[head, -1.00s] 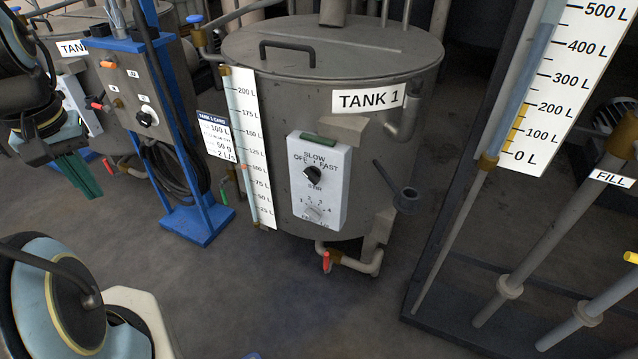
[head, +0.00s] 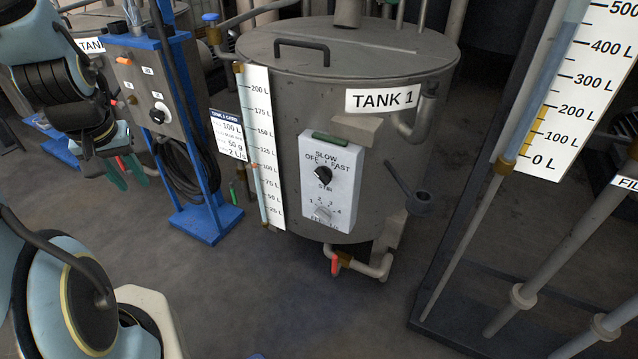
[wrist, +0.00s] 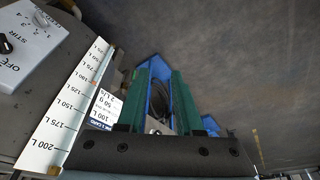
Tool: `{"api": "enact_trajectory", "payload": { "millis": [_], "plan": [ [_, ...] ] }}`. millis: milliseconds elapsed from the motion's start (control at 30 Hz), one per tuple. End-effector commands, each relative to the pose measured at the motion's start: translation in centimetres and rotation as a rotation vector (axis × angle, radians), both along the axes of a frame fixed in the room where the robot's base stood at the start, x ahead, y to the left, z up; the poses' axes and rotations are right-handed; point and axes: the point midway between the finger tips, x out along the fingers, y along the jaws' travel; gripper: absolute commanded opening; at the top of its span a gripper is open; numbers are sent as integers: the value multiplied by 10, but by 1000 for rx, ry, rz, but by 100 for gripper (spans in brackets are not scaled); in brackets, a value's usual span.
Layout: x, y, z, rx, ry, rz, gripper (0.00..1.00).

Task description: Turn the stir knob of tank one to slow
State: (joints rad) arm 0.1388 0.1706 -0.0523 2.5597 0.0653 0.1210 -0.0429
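Tank one (head: 300,110) stands in the middle of the head view, labelled TANK 1. Its white control box (head: 345,200) carries the black stir knob (head: 322,175), with OFF, SLOW and FAST printed around it. The knob's exact setting is too small to tell. In the wrist view the box (wrist: 40,50) is upside down at the upper left, with the stir knob (wrist: 5,43) at the picture's edge. My gripper (head: 120,184) is at the left of the head view, well apart from the knob. In the wrist view its green fingers (wrist: 161,74) are apart, with nothing between them.
A blue stand (head: 200,215) with a grey switch box (head: 150,75) and hanging black cable is between my gripper and the tank. A level scale (head: 262,140) and a tank card (head: 228,135) are left of the control box. Open floor lies in front.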

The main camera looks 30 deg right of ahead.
Motion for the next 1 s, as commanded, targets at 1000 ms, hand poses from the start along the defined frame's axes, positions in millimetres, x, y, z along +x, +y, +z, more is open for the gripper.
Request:
{"api": "enact_trajectory", "payload": {
  "millis": [1000],
  "plan": [
    [-73, -298, -176, -1282, -501, -165, 50]
  ]
}}
